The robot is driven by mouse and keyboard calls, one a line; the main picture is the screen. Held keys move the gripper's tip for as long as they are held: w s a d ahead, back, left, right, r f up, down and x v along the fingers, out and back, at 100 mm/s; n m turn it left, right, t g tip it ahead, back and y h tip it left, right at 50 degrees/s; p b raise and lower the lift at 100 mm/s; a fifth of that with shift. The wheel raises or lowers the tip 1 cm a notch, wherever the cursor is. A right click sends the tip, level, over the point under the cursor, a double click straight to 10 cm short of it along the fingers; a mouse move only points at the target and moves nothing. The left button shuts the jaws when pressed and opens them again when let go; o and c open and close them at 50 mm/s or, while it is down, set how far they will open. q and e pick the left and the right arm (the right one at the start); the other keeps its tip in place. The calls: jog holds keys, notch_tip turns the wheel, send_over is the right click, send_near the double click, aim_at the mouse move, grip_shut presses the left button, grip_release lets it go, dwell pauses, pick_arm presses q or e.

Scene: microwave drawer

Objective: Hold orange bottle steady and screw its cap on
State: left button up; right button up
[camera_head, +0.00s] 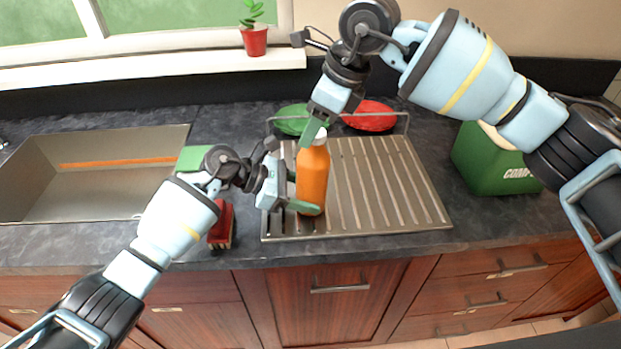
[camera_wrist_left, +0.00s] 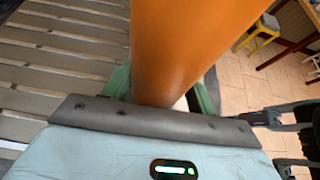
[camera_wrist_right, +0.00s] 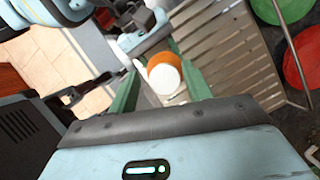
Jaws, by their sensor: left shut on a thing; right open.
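The orange bottle (camera_head: 313,180) stands upright on the metal drainboard (camera_head: 385,175). My left gripper (camera_head: 303,195) is shut on its lower part from the left; the bottle also fills the space between the fingers in the left wrist view (camera_wrist_left: 185,45). The white cap (camera_head: 320,137) sits at the bottle's top; I cannot tell how tightly it sits. My right gripper (camera_head: 314,132) is open, pointing down at the cap from above. In the right wrist view, the cap (camera_wrist_right: 165,80) shows between the two green fingers, with gaps beside it; part of it in the head view is hidden by a finger.
Behind the drainboard lie a green dish (camera_head: 292,120) and a red dish (camera_head: 370,114) at a metal rail. A red brush (camera_head: 221,225) and green sponge (camera_head: 196,159) lie left, near the sink (camera_head: 90,180). A green compost bin (camera_head: 490,160) stands right.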

jog(key=n+g, duration=0.1)
jog(key=n, duration=0.3)
jog(key=shift+n+g, duration=0.3)
jog(key=shift+g, duration=0.1)
jog(key=shift+c, duration=0.2)
jog(key=c, duration=0.9)
jog(key=shift+c, duration=0.3)
jog(key=m+t, duration=0.1)
jog(key=m, duration=0.3)
jog(key=shift+m+t, duration=0.3)
jog(key=shift+t, duration=0.1)
jog(key=m, duration=0.2)
jog(key=m+t+h, duration=0.1)
jog(key=m, duration=0.1)
jog(key=shift+m+t, duration=0.3)
